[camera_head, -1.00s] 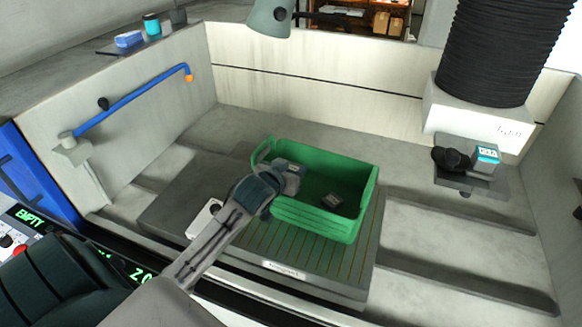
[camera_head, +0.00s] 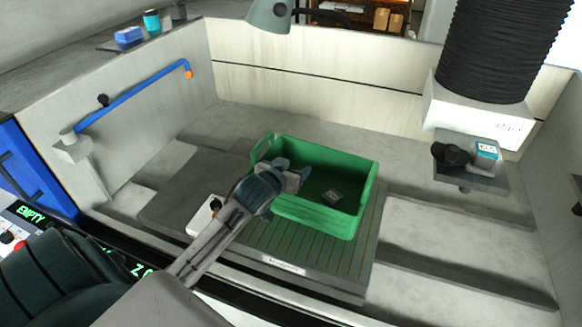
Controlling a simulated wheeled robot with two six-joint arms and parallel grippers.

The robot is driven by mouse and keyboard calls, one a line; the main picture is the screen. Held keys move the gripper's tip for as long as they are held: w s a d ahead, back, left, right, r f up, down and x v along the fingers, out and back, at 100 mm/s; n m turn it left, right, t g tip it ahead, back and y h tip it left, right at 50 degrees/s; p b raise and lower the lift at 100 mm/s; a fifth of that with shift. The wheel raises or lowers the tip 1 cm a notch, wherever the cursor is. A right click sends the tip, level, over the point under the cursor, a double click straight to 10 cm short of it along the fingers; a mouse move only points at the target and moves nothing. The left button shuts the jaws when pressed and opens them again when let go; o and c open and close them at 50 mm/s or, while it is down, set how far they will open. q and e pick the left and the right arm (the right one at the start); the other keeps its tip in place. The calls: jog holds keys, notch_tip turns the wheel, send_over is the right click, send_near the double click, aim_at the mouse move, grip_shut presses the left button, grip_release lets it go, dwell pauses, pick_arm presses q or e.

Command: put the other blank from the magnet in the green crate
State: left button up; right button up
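The green crate (camera_head: 318,216) stands upright on the slotted magnet plate (camera_head: 318,252). One small dark blank (camera_head: 332,196) lies on the crate's floor, right of its middle. My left gripper (camera_head: 294,168) is over the crate's left part, with its two fingertips spread apart and pointing into the crate. I make out no blank between them, though the view there is small. I see no other blank on the bare part of the plate; my arm and the crate hide some of it. My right gripper is not in view.
A white box (camera_head: 204,215) sits at the plate's left edge. A blue pipe (camera_head: 130,97) runs along the left wall. On the right, a dark shelf (camera_head: 470,176) holds a teal-labelled box (camera_head: 487,155) and a black object below the bellows. The tank floor right of the plate is clear.

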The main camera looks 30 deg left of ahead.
pick_arm(q)
jog(key=shift+s+f, duration=0.15)
jog(key=shift+f, duration=0.45)
jog(key=shift+r, duration=0.5)
jog(key=shift+s+r, duration=0.2)
jog(key=shift+s, duration=0.05)
jog(key=b+v, duration=0.1)
jog(key=v, duration=1)
jog(key=shift+r, duration=0.4)
